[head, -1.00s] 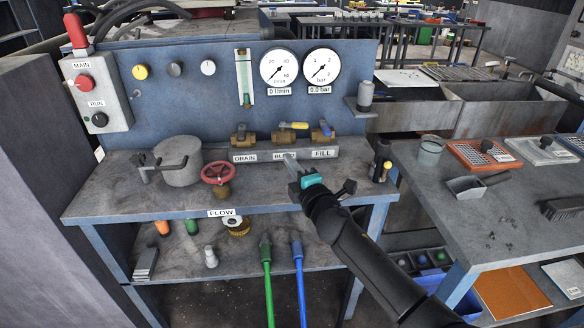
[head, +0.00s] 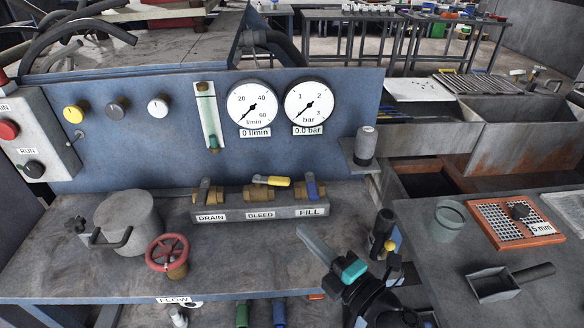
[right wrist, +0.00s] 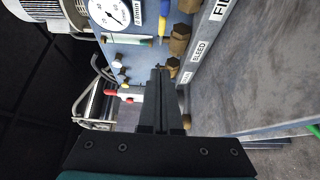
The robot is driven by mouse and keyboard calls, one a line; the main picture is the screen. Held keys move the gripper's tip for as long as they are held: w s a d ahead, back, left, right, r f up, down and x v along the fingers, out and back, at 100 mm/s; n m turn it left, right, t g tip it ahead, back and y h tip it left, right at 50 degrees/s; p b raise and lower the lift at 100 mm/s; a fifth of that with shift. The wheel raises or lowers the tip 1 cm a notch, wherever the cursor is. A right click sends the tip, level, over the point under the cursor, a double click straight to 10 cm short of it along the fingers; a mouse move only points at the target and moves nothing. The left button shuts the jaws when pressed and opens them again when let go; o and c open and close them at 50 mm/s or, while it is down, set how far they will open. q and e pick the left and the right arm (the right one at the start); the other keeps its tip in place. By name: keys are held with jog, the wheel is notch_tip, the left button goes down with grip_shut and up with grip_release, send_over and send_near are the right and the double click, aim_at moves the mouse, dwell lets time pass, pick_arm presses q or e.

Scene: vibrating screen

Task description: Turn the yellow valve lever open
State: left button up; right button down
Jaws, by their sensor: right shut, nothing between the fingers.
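The yellow valve lever (head: 271,181) sits on the middle brass valve (head: 257,193), above the BLEED label (head: 260,215). In the head view it lies sideways, pointing right along the grey valve block (head: 289,210). My right gripper (head: 304,232) is shut and empty, below the FILL label and apart from the lever. In the right wrist view its closed fingers (right wrist: 160,95) point toward the panel, with the BLEED label (right wrist: 200,50) to their upper right. My left gripper is not in view.
A blue lever (head: 311,186) on the FILL valve is close right of the yellow lever. The DRAIN valve (head: 205,194) is to the left. A red handwheel (head: 167,254) and grey pot (head: 128,218) stand on the bench left. Open bench surface lies before the valve block.

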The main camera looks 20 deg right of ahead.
jog(key=p, duration=0.1)
send_near(271, 184)
jog(key=w+a, duration=0.2)
jog(key=a, duration=0.1)
jog(key=w, duration=0.2)
jog(key=shift+w+d, duration=0.35)
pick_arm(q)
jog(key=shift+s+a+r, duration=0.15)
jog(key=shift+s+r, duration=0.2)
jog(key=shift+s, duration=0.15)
pick_arm(e)
jog(key=shift+w+d, duration=0.3)
jog(key=shift+w, duration=0.2)
